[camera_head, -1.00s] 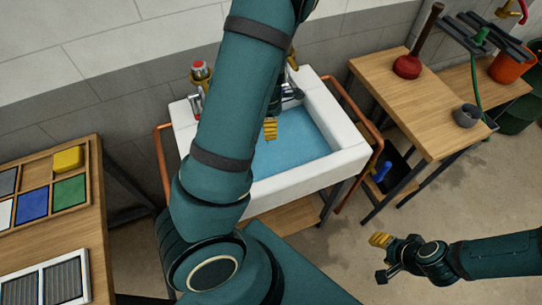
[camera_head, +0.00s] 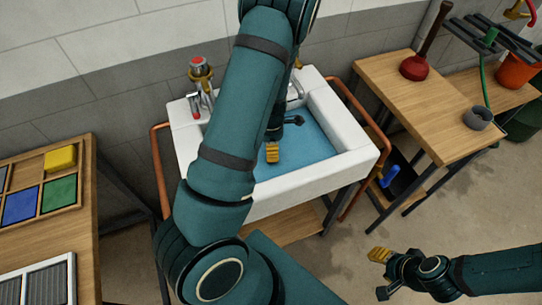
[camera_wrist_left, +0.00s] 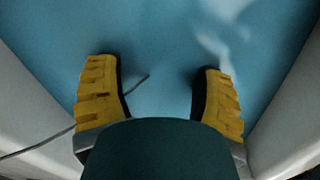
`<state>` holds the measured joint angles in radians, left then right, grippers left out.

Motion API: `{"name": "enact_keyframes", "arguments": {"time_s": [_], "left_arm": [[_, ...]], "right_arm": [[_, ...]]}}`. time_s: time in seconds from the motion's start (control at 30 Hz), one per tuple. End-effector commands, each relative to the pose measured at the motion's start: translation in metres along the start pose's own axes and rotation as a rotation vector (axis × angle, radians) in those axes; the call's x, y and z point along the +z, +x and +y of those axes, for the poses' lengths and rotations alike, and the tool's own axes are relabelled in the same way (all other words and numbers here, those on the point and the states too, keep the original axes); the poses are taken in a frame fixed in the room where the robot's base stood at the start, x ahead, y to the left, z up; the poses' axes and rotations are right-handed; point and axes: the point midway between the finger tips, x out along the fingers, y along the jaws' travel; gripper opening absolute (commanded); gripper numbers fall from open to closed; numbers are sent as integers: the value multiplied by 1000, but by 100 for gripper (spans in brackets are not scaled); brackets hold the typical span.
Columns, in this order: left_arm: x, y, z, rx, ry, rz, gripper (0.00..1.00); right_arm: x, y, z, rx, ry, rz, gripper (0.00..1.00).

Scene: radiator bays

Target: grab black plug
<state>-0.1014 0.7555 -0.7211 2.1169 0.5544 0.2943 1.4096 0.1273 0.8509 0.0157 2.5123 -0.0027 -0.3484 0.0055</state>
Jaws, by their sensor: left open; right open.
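My left gripper (camera_head: 284,138) is over the blue-looking basin of the white sink (camera_head: 255,205), partly hidden by my left arm. In the left wrist view its two yellow fingers (camera_wrist_left: 160,95) are wide apart, with nothing held between them. A thin dark cord or chain (camera_wrist_left: 40,143) enters from the left, passes behind the left finger and ends between the fingers. I cannot make out the black plug; it may be hidden by my gripper or arm. My right gripper (camera_head: 380,273) is open and empty over the floor at the lower right.
A tap (camera_head: 200,80) stands at the sink's back left. Copper pipe rails (camera_head: 162,170) flank the sink. A wooden table with a tray of coloured blocks (camera_head: 60,158) is at left. A bench with a red plunger (camera_head: 415,68) and grey cup (camera_head: 478,118) is at right.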

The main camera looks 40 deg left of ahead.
Motion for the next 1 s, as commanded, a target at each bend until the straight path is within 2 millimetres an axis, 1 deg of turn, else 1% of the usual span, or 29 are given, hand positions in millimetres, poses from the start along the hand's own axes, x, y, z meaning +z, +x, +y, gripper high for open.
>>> {"name": "enact_keyframes", "arguments": {"time_s": [0.03,0.1,0.2,0.43,0.47,0.5,0.57,0.6,0.63,0.67,0.93,1.0], "left_arm": [[-1,12,0,-1,-2,1,68],[-1,23,0,-1,-1,1,68],[-1,32,0,-1,-2,0,68],[0,32,0,1,0,-1,68],[0,32,0,1,0,-1,66],[0,32,0,1,0,-1,52],[0,32,0,1,0,-1,31],[0,32,0,1,-1,0,17],[0,32,0,1,-1,-1,6],[0,32,0,1,-1,0,0],[0,32,0,1,-1,-1,0],[0,29,0,1,-1,-1,0]], "right_arm": [[0,7,3,0,0,2,47],[-1,12,4,0,-1,5,47],[-2,15,6,0,-1,7,47],[-2,14,5,0,-1,8,47],[-2,14,5,0,-1,8,47],[-2,14,5,0,-1,8,47],[-2,14,5,0,-1,8,47],[-2,14,5,0,-1,8,47],[-2,14,5,0,-1,8,47],[-2,14,5,0,-1,8,47],[-2,14,5,1,-1,8,47],[-2,13,5,1,-1,8,47]]}}
